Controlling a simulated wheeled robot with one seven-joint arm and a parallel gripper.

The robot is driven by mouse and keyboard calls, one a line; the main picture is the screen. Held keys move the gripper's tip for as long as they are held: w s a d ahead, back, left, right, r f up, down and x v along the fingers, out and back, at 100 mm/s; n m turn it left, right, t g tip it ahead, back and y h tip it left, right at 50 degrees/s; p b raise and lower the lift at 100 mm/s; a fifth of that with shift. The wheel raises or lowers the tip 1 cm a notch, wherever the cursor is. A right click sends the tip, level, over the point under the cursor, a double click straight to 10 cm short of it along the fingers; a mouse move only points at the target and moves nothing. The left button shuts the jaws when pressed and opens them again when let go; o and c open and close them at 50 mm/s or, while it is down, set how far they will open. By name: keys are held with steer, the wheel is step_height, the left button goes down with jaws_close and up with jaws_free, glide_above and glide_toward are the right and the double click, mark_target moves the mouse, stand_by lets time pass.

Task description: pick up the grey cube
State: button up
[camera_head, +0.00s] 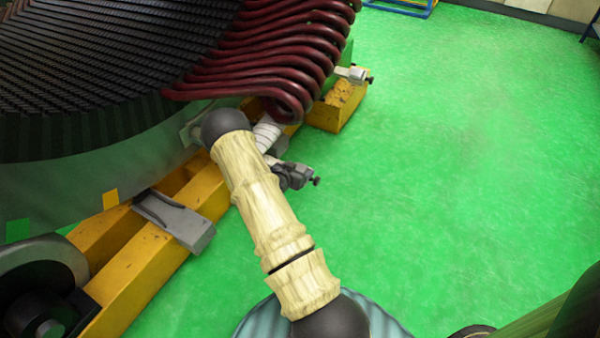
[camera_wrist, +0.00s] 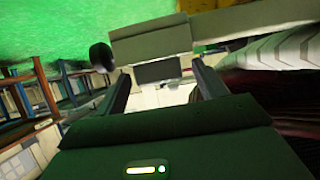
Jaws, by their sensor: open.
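In the wrist view a small dark grey block (camera_wrist: 158,71) shows one flat face between the fingertips of my gripper (camera_wrist: 161,75). It looks like the grey cube, but I see too little of it to be sure. It sits against the edge of a larger pale grey part (camera_wrist: 150,45). My gripper is open, with a finger on either side of the block; contact cannot be told. In the head view I cannot make out a separate grey cube, and my arm hides part of the area beside the stator.
The large stator (camera_head: 110,60) with dark red coils (camera_head: 275,45) fills the upper left of the head view. Yellow beams (camera_head: 150,270) carry a grey clamp (camera_head: 180,220). A dark clamp (camera_head: 295,176) with a knob is beside my arm. Green floor (camera_head: 460,170) is clear at right.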

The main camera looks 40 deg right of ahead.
mark_target(298, 169)
steer(key=shift+c, duration=0.2)
steer(key=c, duration=1)
steer(key=shift+c, duration=0.2)
step_height(298, 169, up, 10)
steer(key=p, duration=0.3)
